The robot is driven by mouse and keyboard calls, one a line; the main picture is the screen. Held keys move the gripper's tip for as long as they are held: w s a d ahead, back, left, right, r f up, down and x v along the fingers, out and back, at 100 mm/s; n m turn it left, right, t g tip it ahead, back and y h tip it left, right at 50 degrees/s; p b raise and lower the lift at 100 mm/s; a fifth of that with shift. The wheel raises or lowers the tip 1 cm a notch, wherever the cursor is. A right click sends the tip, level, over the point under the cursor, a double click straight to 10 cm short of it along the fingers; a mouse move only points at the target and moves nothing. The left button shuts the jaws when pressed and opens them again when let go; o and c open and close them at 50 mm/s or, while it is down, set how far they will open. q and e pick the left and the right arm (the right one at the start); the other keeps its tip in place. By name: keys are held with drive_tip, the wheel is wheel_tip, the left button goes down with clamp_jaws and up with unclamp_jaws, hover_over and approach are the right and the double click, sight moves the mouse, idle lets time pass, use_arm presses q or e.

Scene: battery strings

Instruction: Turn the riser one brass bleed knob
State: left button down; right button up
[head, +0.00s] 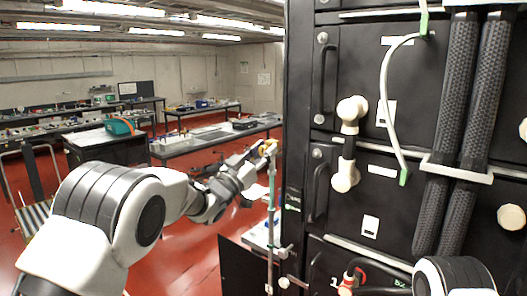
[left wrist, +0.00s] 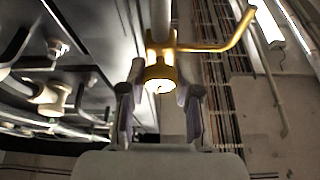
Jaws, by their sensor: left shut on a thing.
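The brass bleed knob (head: 269,147) is a small yellow piece at the top of a thin grey riser pipe (head: 271,205), beside the black cabinet's left edge. In the left wrist view the knob (left wrist: 160,76) is a round brass body with a bent brass lever (left wrist: 225,38) reaching up to the right. My left gripper (head: 258,151) is at the knob, and its fingers (left wrist: 160,100) stand on both sides of it, shut on it. The fingers partly hide the knob in the head view. My right gripper is not in view.
The black battery cabinet (head: 345,228) with handles, white knobs and cables fills the right side. Thick black ribbed hoses (head: 452,120) run down its front. Workbenches (head: 215,140) and a teal case (head: 119,126) stand behind on the left. Red floor (head: 175,262) is open between.

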use_arm(q)
drive_tip(key=shift+f+m+h+b, duration=0.15)
drive_tip(key=shift+m+h+b, duration=0.15)
drive_tip(key=shift+m+b, duration=0.45)
drive_tip(key=m+g+h+b, duration=0.1)
drive_tip(key=m+b, duration=0.1)
drive_tip(key=shift+m, duration=0.35)
drive_tip(key=m+g+h+b, duration=0.1)
drive_tip(key=m, duration=0.2)
drive_tip(key=shift+g+b, duration=0.4)
drive_tip(key=shift+m+g+h+b, duration=0.3)
drive_tip(key=shift+m+g, duration=0.3)
drive_tip(key=shift+m, duration=0.6)
drive_tip(key=c, duration=0.8)
unclamp_jaws()
drive_tip(key=shift+d, duration=0.1)
